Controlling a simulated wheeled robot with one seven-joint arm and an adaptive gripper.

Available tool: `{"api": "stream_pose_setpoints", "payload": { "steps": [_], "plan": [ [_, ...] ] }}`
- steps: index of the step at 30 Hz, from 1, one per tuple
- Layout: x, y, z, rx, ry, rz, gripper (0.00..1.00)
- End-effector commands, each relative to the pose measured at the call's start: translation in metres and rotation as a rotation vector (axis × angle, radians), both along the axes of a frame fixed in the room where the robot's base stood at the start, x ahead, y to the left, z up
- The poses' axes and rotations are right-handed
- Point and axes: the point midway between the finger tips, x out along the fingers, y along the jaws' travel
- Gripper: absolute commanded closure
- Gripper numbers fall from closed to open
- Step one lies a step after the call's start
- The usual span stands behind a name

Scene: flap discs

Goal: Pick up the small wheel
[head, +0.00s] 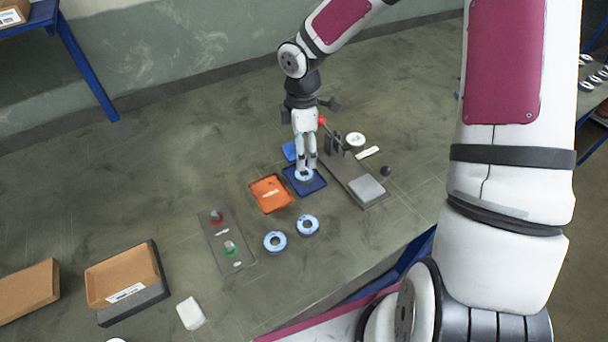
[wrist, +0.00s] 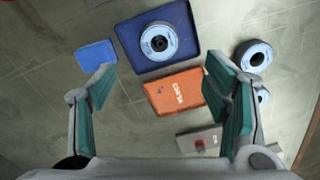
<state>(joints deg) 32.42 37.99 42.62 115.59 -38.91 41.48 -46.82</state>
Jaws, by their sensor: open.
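Three blue-and-white flap discs with dark centre holes show. One disc (head: 297,176) lies in a dark blue tray (head: 319,186); the wrist view shows this disc (wrist: 143,41) whole, at the top centre. Two more discs, one at the left (head: 267,241) and one at the right (head: 316,225), lie on the table in front of the trays. In the wrist view they show at the right edge (wrist: 243,56), one partly hidden by a finger. I cannot tell which is the small wheel. My gripper (head: 307,168) is open and empty, above the blue tray; its fingers are spread in the wrist view (wrist: 158,78).
An orange tray (head: 264,201) lies beside the blue tray. A blue block (wrist: 95,54) is behind it. A grey stand with a lever (head: 350,178) is close on the right. A panel with red and green buttons (head: 223,243) and cardboard bins (head: 123,274) lie left.

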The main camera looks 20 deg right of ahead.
Motion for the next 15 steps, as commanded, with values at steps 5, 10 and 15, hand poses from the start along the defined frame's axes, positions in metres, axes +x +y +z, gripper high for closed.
{"api": "stream_pose_setpoints", "payload": {
  "steps": [5,10,15],
  "plan": [
    [-0.001,0.000,-0.026,0.000,0.002,0.000,0.30],
    [-0.001,0.000,-0.035,0.000,0.002,-0.001,0.30],
    [-0.001,-0.003,-0.055,0.000,0.003,0.000,0.30]
  ]
}}
